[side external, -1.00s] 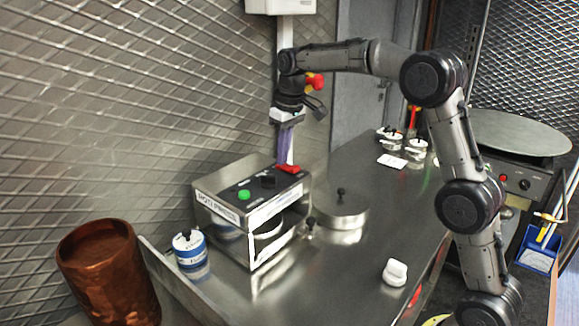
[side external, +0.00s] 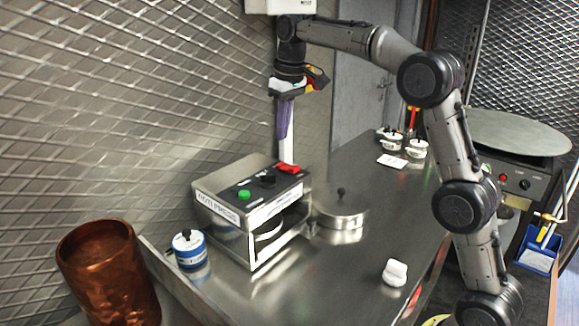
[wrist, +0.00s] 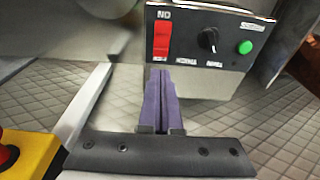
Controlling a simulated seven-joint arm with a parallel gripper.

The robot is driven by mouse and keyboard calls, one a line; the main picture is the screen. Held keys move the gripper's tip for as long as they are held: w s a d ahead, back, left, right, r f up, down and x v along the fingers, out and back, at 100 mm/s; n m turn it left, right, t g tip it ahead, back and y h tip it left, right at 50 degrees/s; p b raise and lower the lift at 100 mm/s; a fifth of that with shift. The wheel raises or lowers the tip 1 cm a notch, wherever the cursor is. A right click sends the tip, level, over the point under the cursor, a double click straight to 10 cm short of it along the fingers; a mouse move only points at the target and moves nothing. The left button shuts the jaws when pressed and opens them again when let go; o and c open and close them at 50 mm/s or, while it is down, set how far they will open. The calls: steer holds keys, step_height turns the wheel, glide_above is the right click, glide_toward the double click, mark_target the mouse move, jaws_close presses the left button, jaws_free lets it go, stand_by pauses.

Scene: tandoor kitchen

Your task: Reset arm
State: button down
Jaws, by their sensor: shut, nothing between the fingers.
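My gripper (side external: 283,122) hangs from my arm with its purple fingers pointing down, above and behind the roti press. In the wrist view my gripper (wrist: 161,75) shows its two purple fingers together, with nothing between them. The roti press (side external: 250,205) is a steel box with a sloped control panel. Its panel carries a red switch (wrist: 162,41), a black knob (wrist: 208,40) and a green button (wrist: 245,47). The gripper is apart from the panel.
A copper vessel (side external: 108,272) and a blue-white tin (side external: 188,249) stand left of the press. A round lidded steel pan (side external: 340,219) stands right of it. A white container (side external: 395,272) sits near the counter's front edge. Small jars (side external: 416,149) stand at the back.

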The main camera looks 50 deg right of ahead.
steer(key=shift+r, duration=0.3)
steer(key=s+a+r+t, duration=0.1)
steer(key=s+a+r, duration=0.2)
steer(key=s+r, duration=0.4)
steer(key=s+a+r+t, duration=0.1)
steer(key=s+a+t, duration=0.1)
steer(key=s, duration=1)
steer(key=s+a+f, duration=0.1)
steer(key=s+f, duration=1.3)
steer(key=f, duration=0.3)
steer(key=shift+s+a+t, duration=0.35)
steer(key=shift+a+t, duration=0.05)
